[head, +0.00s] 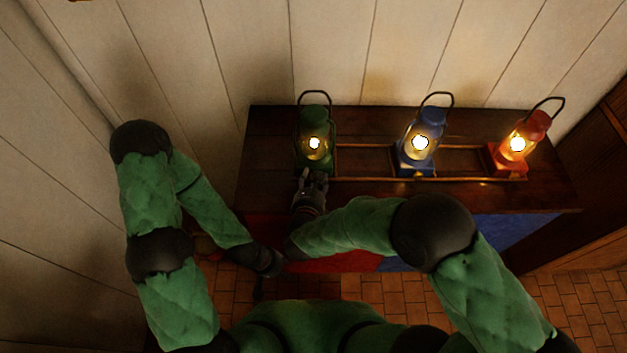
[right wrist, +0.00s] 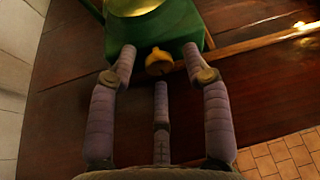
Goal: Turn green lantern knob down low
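The green lantern (head: 316,125) stands lit at the left end of the dark wooden sideboard, its handle upright. In the right wrist view its green base (right wrist: 160,35) carries a small yellow knob (right wrist: 158,64) on the near side. My right gripper (right wrist: 160,50) is open, with a fingertip on either side of the knob and a third finger below it. The side fingertips reach the base, but I see no grip on the knob. In the head view this gripper (head: 312,177) is just in front of the lantern. My left gripper (head: 259,288) hangs low and dark, its fingers unclear.
A lit blue lantern (head: 420,140) and a lit red lantern (head: 522,140) stand to the right on the sideboard (head: 270,140), along a low wooden rail (head: 375,179). A plank wall (head: 330,50) rises behind. Brick floor (head: 585,290) shows in front.

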